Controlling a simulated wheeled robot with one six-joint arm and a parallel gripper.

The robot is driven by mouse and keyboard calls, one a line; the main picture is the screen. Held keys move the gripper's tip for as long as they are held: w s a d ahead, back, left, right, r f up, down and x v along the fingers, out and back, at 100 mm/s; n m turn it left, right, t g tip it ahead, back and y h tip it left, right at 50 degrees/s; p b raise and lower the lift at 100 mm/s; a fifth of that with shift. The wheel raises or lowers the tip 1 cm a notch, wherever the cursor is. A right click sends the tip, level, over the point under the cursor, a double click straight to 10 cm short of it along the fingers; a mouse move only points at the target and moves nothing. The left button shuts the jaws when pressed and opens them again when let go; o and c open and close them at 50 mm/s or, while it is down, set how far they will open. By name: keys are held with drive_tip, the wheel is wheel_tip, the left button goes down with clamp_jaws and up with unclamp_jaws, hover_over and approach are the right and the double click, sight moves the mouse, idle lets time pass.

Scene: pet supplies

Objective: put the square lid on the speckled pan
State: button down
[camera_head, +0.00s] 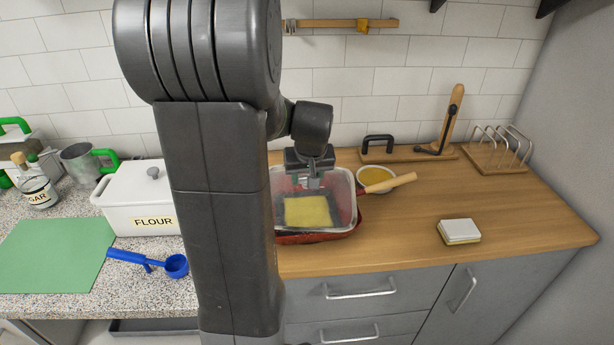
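The square lid (346,218) is see-through with a pale rim. It lies over the speckled pan (312,239), whose red side shows below the lid's front edge and a little at the right. I cannot tell whether the lid rests on the pan's rim or is just above it. A yellow square patch shows through the lid, inside a dark area. My gripper (312,184) points down at the lid's middle and appears shut on its knob; the fingertips are small and dark here. My arm hides the pan's left side.
A bowl with yellow contents (375,174) stands close behind the pan's right side, with a wooden handle (390,184) in front of it. A sponge (459,232) lies to the right. A toast rack (497,152) stands at the back right. A white flour box (138,198) is left of my arm.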

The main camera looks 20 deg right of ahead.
drive_tip(key=shift+f+b, duration=0.25)
drive_tip(key=shift+b, duration=0.05)
drive_tip(key=shift+s+a+f+b, duration=0.15)
drive_tip(key=shift+s+f+b, duration=0.15)
drive_tip(key=shift+f, duration=0.2)
idle(0.9)
drive_tip(key=c, duration=0.9)
unclamp_jaws()
drive_tip(key=shift+c, duration=0.2)
drive_tip(key=o, duration=0.3)
drive_tip(key=shift+r, duration=0.45)
drive_tip(key=d+v, duration=0.1)
drive_tip(key=v, duration=1.2)
drive_tip(key=shift+a+r+b, duration=0.3)
drive_tip(key=shift+r, duration=0.1)
